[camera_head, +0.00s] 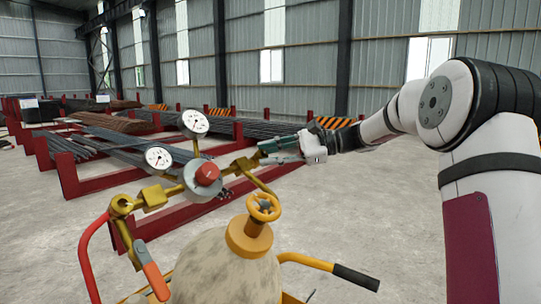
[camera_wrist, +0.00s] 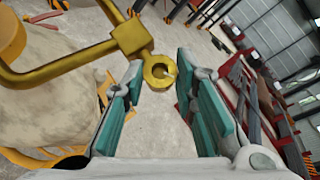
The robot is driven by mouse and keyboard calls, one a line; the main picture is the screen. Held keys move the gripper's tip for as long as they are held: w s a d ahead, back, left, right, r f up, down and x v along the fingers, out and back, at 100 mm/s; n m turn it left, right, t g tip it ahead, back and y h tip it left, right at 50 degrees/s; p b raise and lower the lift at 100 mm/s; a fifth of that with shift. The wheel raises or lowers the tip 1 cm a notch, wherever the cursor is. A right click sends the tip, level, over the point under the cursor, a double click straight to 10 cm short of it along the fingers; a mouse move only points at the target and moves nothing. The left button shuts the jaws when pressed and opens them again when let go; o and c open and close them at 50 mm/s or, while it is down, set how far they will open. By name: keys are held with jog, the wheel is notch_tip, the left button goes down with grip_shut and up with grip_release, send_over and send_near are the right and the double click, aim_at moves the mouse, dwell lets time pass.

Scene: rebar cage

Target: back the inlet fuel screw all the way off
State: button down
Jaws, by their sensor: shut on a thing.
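The inlet fuel screw, a round brass end piece with a hole in its face, shows in the wrist view (camera_wrist: 160,72) at the end of a brass block (camera_wrist: 130,36). In the head view the brass block (camera_head: 244,163) is left of my gripper (camera_head: 264,149). In the wrist view my gripper (camera_wrist: 161,76) has its teal fingers apart with the screw between their tips, shut on it. The screw itself is mostly hidden by the fingers in the head view. A regulator with a red knob (camera_head: 207,174) and two gauges (camera_head: 195,122) is further left.
A pale cylinder (camera_head: 232,280) with a yellow handwheel (camera_head: 263,207) stands close below the gripper. A trolley handle with a black grip (camera_head: 356,277) reaches right. Red racks with steel bars (camera_head: 130,145) stand behind. The floor at right (camera_head: 390,215) is clear.

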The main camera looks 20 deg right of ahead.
jog(key=n+g, duration=0.1)
jog(key=n, duration=0.1)
jog(key=n+g+h, duration=0.1)
jog(key=n, duration=0.1)
jog(key=n+g+h, duration=0.1)
jog(key=n+g, duration=0.1)
jog(key=n, duration=0.1)
jog(key=shift+w+a+r, duration=0.1)
jog(key=shift+w+r, duration=0.1)
jog(key=shift+w, duration=0.05)
jog(key=n+g+h, duration=0.1)
jog(key=n, duration=0.1)
jog(key=n+g+h, duration=0.1)
jog(key=n+h, duration=0.1)
jog(key=shift+w+a+r+n, duration=0.1)
jog(key=shift+a+r+n, duration=0.1)
jog(key=shift+n, duration=0.2)
jog(key=shift+h, duration=0.3)
jog(key=c, duration=1.3)
grip_release()
jog(key=shift+d, duration=0.1)
